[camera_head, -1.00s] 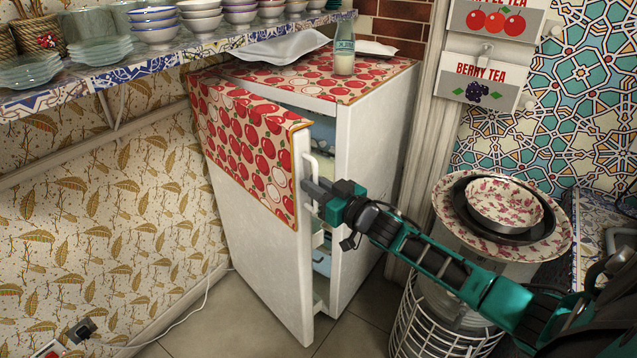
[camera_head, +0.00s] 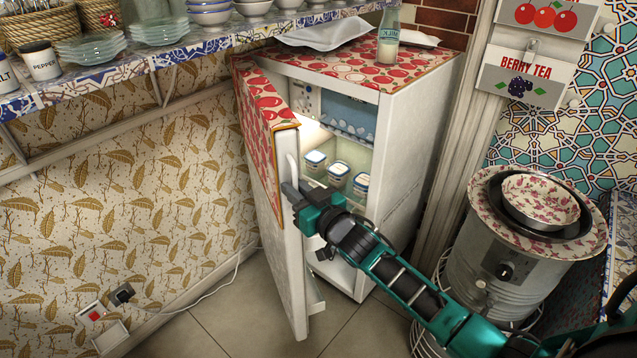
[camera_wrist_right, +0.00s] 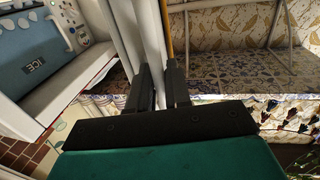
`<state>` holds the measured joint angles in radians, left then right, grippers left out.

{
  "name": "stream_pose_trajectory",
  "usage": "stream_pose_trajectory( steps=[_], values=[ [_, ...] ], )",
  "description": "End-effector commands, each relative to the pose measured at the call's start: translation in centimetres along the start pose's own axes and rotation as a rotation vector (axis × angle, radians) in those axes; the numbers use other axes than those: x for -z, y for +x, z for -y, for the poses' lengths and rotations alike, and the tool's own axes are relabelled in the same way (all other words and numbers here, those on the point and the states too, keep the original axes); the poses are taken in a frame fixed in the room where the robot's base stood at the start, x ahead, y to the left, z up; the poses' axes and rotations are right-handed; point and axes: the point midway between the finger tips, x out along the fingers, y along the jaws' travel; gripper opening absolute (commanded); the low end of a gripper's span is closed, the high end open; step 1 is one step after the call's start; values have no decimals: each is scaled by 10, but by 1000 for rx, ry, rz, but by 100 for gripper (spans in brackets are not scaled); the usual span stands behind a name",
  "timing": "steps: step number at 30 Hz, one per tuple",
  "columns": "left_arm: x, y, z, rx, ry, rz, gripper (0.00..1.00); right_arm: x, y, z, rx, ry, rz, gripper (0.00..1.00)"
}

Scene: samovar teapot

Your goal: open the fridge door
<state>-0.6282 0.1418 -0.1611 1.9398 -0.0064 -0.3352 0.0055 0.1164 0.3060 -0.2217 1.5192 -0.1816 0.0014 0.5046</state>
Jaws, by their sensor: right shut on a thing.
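The fridge (camera_head: 425,130) is white with an apple-print cloth on top. Its door (camera_head: 287,250), partly covered by the same cloth, stands wide open to the left and shows the lit inside with several jars. My right gripper (camera_head: 290,187) is shut on the white door handle (camera_head: 292,168) at the door's free edge. In the right wrist view, the dark fingers (camera_wrist_right: 160,85) sit on either side of the white handle (camera_wrist_right: 152,45). The blue ICE compartment (camera_wrist_right: 35,65) shows at the left there. My left gripper is not in view.
A shelf (camera_head: 190,48) with bowls and plates runs along the left wall above the door. A metal samovar (camera_head: 510,265) with a floral bowl stands at the right near my arm. A bottle (camera_head: 388,38) stands on the fridge. Floor at left is clear except a white cord.

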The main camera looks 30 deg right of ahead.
Motion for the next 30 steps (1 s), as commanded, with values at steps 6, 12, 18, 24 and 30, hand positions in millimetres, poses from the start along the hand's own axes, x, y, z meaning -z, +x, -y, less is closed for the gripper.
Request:
stream_pose_trajectory(
  steps=[6,12,18,24,30],
  values=[
    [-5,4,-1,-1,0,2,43,0,19,48,2,1,-3,0],
    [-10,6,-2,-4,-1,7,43,0,32,76,1,-2,-2,0],
    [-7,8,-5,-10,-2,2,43,0,40,90,1,-4,-2,0],
    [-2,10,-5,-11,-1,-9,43,0,43,94,1,-4,-1,0],
    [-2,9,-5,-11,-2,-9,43,0,43,94,1,-4,-1,0]
  ],
)
